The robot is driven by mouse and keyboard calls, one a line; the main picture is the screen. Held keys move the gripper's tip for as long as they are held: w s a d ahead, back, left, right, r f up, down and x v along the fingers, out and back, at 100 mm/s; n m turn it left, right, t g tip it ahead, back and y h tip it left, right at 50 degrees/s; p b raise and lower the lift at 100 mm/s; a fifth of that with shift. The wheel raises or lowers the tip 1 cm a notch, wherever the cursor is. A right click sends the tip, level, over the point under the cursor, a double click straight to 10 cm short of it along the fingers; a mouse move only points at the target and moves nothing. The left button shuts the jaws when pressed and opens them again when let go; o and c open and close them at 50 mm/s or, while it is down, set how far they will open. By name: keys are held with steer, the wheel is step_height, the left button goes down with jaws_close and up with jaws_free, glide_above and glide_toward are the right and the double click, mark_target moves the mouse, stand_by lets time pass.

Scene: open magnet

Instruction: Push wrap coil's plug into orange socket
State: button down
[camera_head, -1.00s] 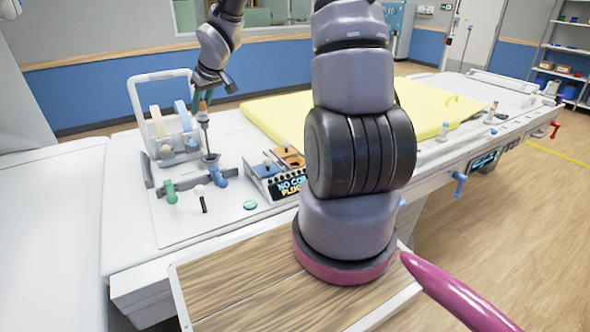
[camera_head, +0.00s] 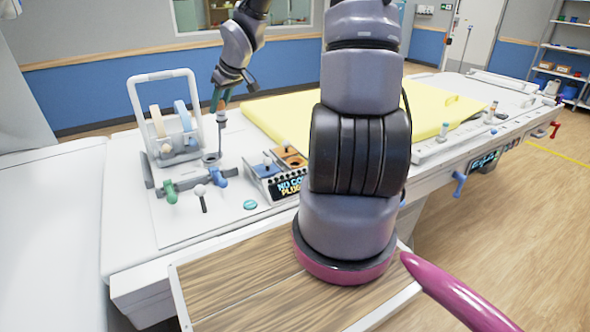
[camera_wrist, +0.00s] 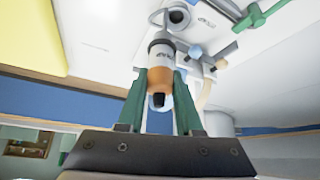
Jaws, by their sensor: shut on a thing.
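My gripper (camera_head: 221,98) is above the white table, over the back left equipment. Its green fingers are shut on the wrap coil's plug (camera_head: 221,115). In the wrist view, the grey and orange plug (camera_wrist: 160,62) sits between the fingertips (camera_wrist: 160,78), with a dark end toward my palm. A cable loop shows by its far end. The orange socket (camera_head: 291,157) is on the top of a box right of and below my gripper. The plug is apart from the socket. The socket is not clearly made out in the wrist view.
A blue-topped socket (camera_head: 264,169) is beside the orange one, above a lit display (camera_head: 290,187). Green and blue knobs stand in front. A yellow pad (camera_head: 290,112) lies behind.

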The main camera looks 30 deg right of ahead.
steer(key=s+d, duration=1.3)
steer(key=d, duration=0.4)
steer(key=shift+d, duration=0.4)
stand_by(0.3)
step_height(320, 180, down, 10)
stand_by(1.0)
steer(key=shift+f, duration=1.65)
stand_by(0.5)
steer(key=c, duration=0.5)
jaws_free()
